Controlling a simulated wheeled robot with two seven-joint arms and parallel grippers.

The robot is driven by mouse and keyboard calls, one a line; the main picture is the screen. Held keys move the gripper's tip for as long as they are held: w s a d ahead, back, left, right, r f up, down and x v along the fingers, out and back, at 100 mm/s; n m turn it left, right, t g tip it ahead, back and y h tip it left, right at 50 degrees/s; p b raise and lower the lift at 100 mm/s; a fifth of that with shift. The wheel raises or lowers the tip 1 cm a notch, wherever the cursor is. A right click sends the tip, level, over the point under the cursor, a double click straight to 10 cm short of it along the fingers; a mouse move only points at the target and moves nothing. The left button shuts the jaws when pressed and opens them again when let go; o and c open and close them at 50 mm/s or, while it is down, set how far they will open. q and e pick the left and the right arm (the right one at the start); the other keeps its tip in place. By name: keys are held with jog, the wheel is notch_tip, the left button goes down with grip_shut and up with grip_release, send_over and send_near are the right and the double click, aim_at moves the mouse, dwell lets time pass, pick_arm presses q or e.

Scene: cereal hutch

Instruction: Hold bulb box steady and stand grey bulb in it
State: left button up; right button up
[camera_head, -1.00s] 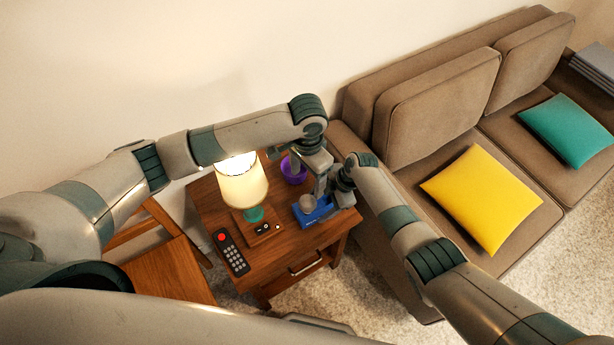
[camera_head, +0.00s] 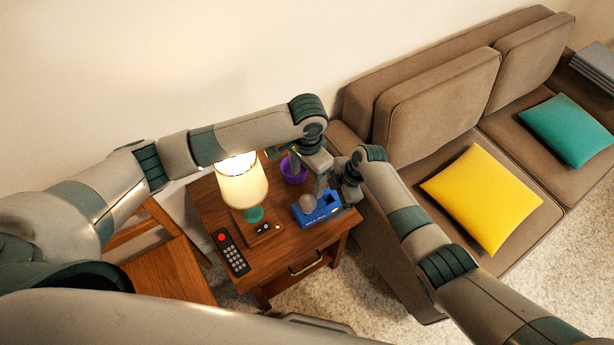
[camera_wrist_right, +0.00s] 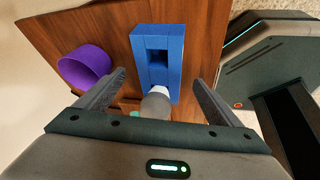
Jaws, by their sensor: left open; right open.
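The blue bulb box (camera_head: 322,216) stands on the wooden side table, with pale lettering on its near side. The grey bulb (camera_head: 307,201) is at the box's left end, globe up. In the right wrist view the box (camera_wrist_right: 142,62) shows a square opening, and the bulb (camera_wrist_right: 155,106) has its white base toward the box's near end. How deep the base sits is hidden. My right gripper (camera_wrist_right: 160,92) is open, its fingers apart on either side of the bulb. My left gripper (camera_head: 321,190) is open, pointing down at the box; its fingertips are hard to make out.
The brown sofa (camera_head: 430,115) borders the table's right side. The table's front strip is clear.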

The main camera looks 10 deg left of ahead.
jog(key=v, duration=0.8)
jog(key=shift+r, duration=0.15)
jog(key=shift+s+d, duration=0.1)
